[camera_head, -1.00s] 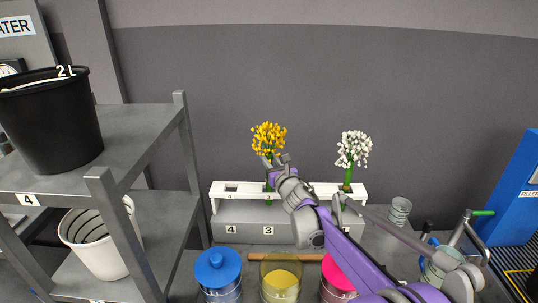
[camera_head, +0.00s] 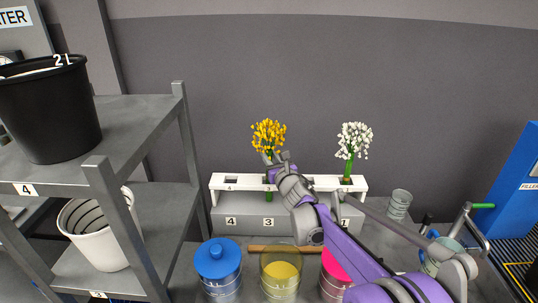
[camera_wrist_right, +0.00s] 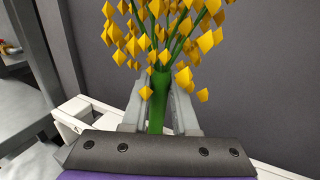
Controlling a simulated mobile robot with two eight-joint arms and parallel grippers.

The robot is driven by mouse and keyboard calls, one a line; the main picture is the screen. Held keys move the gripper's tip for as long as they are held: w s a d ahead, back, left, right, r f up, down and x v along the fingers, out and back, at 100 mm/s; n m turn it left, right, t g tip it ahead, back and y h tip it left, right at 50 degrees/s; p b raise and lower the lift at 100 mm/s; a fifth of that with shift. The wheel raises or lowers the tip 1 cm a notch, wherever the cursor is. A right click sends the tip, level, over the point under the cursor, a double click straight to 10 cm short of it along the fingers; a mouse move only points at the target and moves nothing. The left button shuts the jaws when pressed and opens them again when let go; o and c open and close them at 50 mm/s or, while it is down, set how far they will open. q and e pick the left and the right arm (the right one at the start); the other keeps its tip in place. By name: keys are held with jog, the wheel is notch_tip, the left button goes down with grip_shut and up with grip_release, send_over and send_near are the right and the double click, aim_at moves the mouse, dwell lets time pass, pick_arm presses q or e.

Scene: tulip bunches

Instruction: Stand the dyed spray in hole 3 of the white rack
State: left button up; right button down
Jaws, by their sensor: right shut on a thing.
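The dyed spray, a yellow-orange bunch on a green stem (camera_head: 268,135), is upright over the left half of the white rack (camera_head: 225,182). My right gripper (camera_head: 272,159) is shut on its stem just below the blooms. The right wrist view also shows the yellow blooms (camera_wrist_right: 160,30) above my fingers, with the green stem (camera_wrist_right: 157,85) between them. The stem's lower part shows green at the rack, above label 3 (camera_head: 268,222). My gripper and wrist hide part of hole 3, so how deep the stem sits is unclear. My left gripper is out of view.
A white spray (camera_head: 354,145) stands in the rack above label 1. Blue (camera_head: 218,262), yellow (camera_head: 281,272) and pink (camera_head: 336,270) containers stand in front. A grey shelf (camera_head: 150,120) with a black bucket (camera_head: 48,110) is at left; a small cup (camera_head: 398,203) is at right.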

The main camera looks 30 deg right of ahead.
jog(key=shift+f, duration=0.25)
jog(key=c, duration=0.6)
grip_release()
jog(key=s+a, duration=0.1)
jog(key=s, duration=0.8)
jog(key=shift+a, duration=0.25)
dwell(0.6)
dwell(0.8)
